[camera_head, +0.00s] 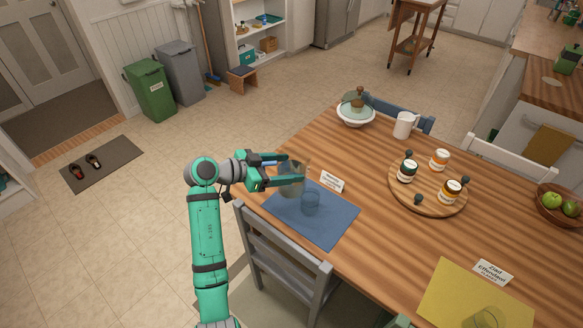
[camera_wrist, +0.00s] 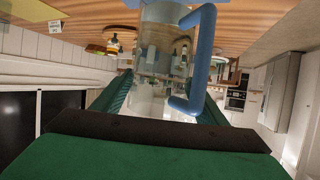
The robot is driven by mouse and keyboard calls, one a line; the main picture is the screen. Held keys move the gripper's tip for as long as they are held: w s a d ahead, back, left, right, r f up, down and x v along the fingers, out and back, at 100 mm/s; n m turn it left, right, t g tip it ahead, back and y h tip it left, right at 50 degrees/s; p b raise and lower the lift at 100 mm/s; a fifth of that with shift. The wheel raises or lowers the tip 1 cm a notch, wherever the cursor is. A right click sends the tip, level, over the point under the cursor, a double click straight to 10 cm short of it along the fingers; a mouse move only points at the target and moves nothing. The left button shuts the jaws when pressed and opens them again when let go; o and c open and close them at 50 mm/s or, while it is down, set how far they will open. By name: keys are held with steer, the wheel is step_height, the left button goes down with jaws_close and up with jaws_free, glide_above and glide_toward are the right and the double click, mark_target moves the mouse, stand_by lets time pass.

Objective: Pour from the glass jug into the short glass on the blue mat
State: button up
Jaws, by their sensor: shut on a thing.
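The glass jug (camera_head: 292,188) is between the fingers of my gripper (camera_head: 290,170), which is shut on it near the blue mat's far left corner. In the wrist view the clear jug (camera_wrist: 160,45) fills the space between the fingers, its blue handle (camera_wrist: 207,65) on the right. I cannot tell the liquid level inside or any exact tilt. The short glass (camera_head: 311,203), bluish and see-through, stands upright on the blue mat (camera_head: 335,223), just right of and below the jug in the head view. I cannot make out any liquid in it.
A name card (camera_head: 332,181) stands behind the mat. A yellow mat (camera_head: 455,295) holds another glass (camera_head: 487,317). A grey chair (camera_head: 285,260) is at the near edge.

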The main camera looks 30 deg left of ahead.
mark_target(278, 173)
steer(key=shift+s+a+f+g+y, duration=0.1)
steer(key=shift+a+f+g+y, duration=0.05)
steer(key=shift+f+g+y, duration=0.2)
steer(key=shift+s+a+r+m+g+y, duration=0.1)
steer(key=shift+a+r+m+g+y, duration=0.1)
steer(key=shift+m+g+y, duration=0.25)
steer(key=shift+f+g+y, duration=0.3)
steer(key=shift+f+g, duration=0.2)
steer(key=shift+f, duration=1.1)
steer(key=shift+r+g+y, duration=0.25)
steer(key=shift+g+y, duration=0.05)
steer(key=shift+m+g+y, duration=0.35)
steer(key=shift+g+y, duration=0.35)
steer(key=shift+d+f+g+y, duration=0.15)
steer(key=shift+d+g+y, duration=0.05)
steer(key=shift+g+y, duration=0.5)
steer(key=shift+f+m+g+y, duration=0.3)
steer(key=shift+g+y, duration=0.2)
steer(key=shift+w+d+f+g+y, duration=0.3)
steer(key=shift+g+y, duration=0.1)
steer(key=shift+y, duration=0.1)
